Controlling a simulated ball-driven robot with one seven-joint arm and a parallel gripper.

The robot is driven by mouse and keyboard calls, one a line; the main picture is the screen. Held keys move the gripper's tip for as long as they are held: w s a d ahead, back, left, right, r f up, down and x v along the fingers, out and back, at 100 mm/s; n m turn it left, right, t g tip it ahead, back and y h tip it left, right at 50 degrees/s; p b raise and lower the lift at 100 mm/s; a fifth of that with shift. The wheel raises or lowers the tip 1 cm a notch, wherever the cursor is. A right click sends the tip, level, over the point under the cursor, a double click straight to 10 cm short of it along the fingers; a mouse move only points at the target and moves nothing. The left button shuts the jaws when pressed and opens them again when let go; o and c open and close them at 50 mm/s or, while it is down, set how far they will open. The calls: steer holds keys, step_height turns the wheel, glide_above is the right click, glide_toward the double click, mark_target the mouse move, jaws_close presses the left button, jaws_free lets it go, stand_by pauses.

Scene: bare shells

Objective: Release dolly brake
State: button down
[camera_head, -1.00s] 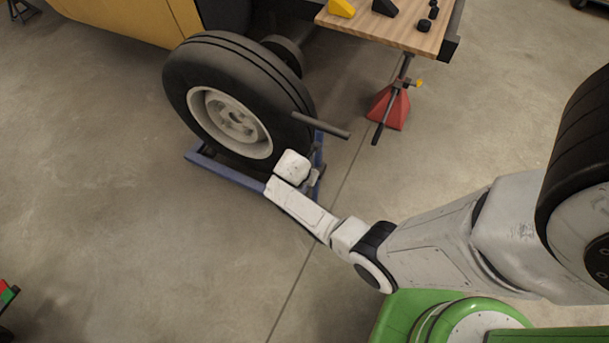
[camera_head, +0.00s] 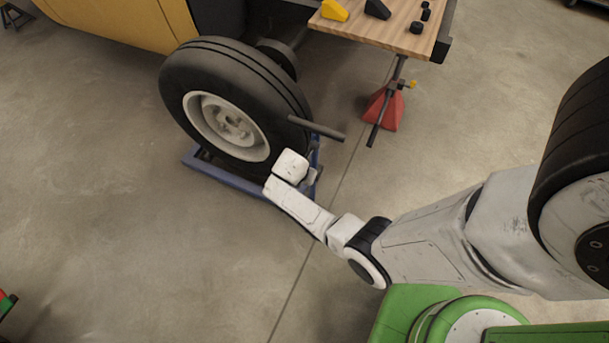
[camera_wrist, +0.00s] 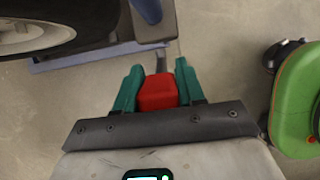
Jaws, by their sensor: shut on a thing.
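The blue wheel dolly (camera_head: 228,176) lies on the floor under a large black tyre (camera_head: 240,95). Its blue frame also shows in the wrist view (camera_wrist: 85,60). In the wrist view, my gripper (camera_wrist: 157,82) has its two teal fingers around a red block-like grip (camera_wrist: 158,93), shut on it. A dark bar (camera_wrist: 160,62) runs from the grip toward the dolly frame; I take this as the brake lever. In the head view my white wrist hides the fingers and the red grip at the dolly's right end.
A dark bar handle (camera_head: 317,129) sticks out to the right above my wrist. A red jack stand (camera_head: 383,112) stands behind, below a wooden table (camera_head: 390,30). The yellow vehicle body (camera_head: 120,20) is at upper left.

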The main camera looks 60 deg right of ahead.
steer(key=shift+w+d+r, duration=0.15)
steer(key=shift+r, duration=0.05)
stand_by(0.5)
steer(key=c, duration=1.1)
jaws_free()
steer(key=o, duration=0.3)
steer(key=shift+f, duration=0.1)
steer(key=shift+o, duration=0.2)
steer(key=p+v, duration=0.2)
steer(key=v, duration=0.9)
steer(key=shift+f, duration=0.1)
